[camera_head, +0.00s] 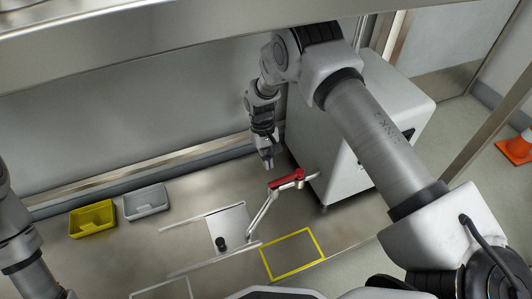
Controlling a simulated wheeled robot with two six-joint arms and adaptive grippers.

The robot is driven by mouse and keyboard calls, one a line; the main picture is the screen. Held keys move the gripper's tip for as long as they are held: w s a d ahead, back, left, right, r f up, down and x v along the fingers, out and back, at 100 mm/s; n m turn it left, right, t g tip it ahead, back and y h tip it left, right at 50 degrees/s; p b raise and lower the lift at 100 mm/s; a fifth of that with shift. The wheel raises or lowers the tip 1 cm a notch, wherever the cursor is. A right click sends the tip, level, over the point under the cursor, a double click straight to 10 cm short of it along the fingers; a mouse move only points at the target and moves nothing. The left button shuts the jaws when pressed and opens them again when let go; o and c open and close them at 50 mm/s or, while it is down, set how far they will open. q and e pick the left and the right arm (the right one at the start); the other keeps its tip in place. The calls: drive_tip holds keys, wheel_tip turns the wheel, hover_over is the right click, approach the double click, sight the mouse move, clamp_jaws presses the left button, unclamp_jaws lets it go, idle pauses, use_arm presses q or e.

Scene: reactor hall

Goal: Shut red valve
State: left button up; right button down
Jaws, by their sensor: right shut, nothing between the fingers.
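The red valve handle (287,179) is a short red lever on a thin pipe from the side of a white cabinet (330,165). It sits right of the middle of the view. My right gripper (268,163) points down just behind and to the left of the red handle, its fingers shut and empty. A small gap seems to separate them, though the depth is hard to judge. My left arm shows at the left edge; its gripper is out of view.
A yellow bin (92,219) and a grey bin (146,202) stand on the metal table at left. A light plate (231,228) with a black knob (221,243) lies in the middle, near a yellow outlined square (292,255). An orange cone (518,147) stands on the floor at right.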

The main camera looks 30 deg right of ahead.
sight(285, 180)
use_arm(q)
wheel_tip(285, 180, down, 2)
drive_tip(key=shift+f+b, duration=0.15)
drive_tip(key=shift+b, duration=0.55)
use_arm(e)
drive_tip(key=s, duration=0.4)
drive_tip(key=shift+s+f, duration=0.1)
drive_tip(key=shift+s, duration=0.05)
